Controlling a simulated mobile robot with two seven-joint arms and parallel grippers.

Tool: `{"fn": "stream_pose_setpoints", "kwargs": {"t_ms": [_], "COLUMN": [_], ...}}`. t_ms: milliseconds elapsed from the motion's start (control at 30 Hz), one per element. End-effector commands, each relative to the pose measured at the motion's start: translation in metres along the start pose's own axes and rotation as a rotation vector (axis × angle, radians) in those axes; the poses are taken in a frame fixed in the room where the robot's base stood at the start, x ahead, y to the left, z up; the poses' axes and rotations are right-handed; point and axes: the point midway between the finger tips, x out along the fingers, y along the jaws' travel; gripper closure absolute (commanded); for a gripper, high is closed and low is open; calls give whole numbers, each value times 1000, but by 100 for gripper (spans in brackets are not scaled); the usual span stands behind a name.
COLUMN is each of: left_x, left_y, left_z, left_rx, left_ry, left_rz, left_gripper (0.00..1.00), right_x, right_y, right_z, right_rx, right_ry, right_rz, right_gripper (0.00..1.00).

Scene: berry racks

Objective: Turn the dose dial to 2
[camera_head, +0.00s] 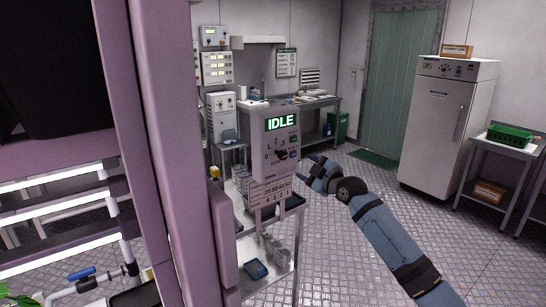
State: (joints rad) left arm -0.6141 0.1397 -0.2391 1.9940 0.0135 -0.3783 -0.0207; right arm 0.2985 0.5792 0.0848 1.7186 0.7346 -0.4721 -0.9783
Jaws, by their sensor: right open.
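The dosing unit (258,150) is a grey upright box near the middle of the head view, with a green lit display (281,122) reading IDLE. Below the display is the dark dose dial (281,155), with small numbers around it. The numbers and the pointer are too small to read surely. My right gripper (305,169) is open and empty, just to the right of the unit's front and slightly below the dial, apart from the dial as far as I can tell. My left gripper is not in view.
A pink rack post (170,150) stands close on the left, partly hiding the unit's cart. A cart shelf (270,270) holds small items below the unit. A white cabinet (440,130) and a side table (505,150) stand at the right. The metal floor (340,230) between is clear.

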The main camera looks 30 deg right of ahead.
Motion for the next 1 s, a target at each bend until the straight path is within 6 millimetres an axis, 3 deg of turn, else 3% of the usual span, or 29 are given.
{"fn": "stream_pose_setpoints", "kwargs": {"t_ms": [300,500,700,1000], "left_x": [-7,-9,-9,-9], "left_y": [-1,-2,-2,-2], "left_z": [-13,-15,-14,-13], "left_rx": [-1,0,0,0], "left_ry": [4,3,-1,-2], "left_rz": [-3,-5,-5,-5], "left_gripper": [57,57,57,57], "right_x": [69,102,117,118], "right_y": [1,0,-1,-2], "right_z": [-3,-2,-1,-1], "right_rx": [4,3,1,0], "right_ry": [1,1,1,0], "right_rz": [0,0,-1,-1], "right_gripper": [42,42,42,42]}}
